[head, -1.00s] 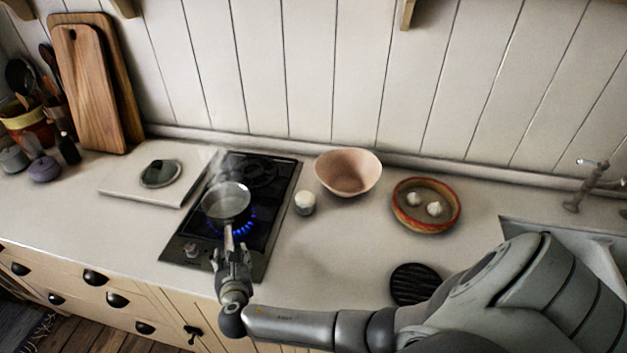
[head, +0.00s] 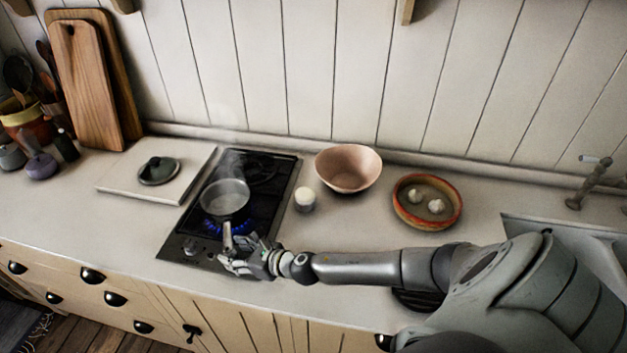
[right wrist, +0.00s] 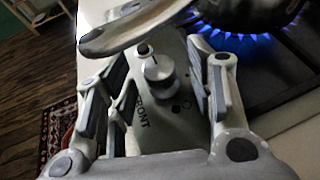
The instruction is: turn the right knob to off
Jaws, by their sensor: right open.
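The hob's right knob (right wrist: 160,78) is a silver dial on the steel front panel, seen in the right wrist view. My right gripper (right wrist: 157,92) is open, with its fingers on either side of this knob and nothing visibly held. In the head view my right gripper (head: 232,262) is at the front right of the hob (head: 262,212) and hides the knob. Blue flame (head: 212,228) burns under a steaming pan (head: 226,198). My left gripper is not in view.
The pan handle (right wrist: 135,27) reaches over the panel close to my fingers. A white jar (head: 305,200), a pink bowl (head: 348,168) and a red-rimmed dish (head: 427,202) stand right of the hob. A lid (head: 159,171) lies on a white board at left.

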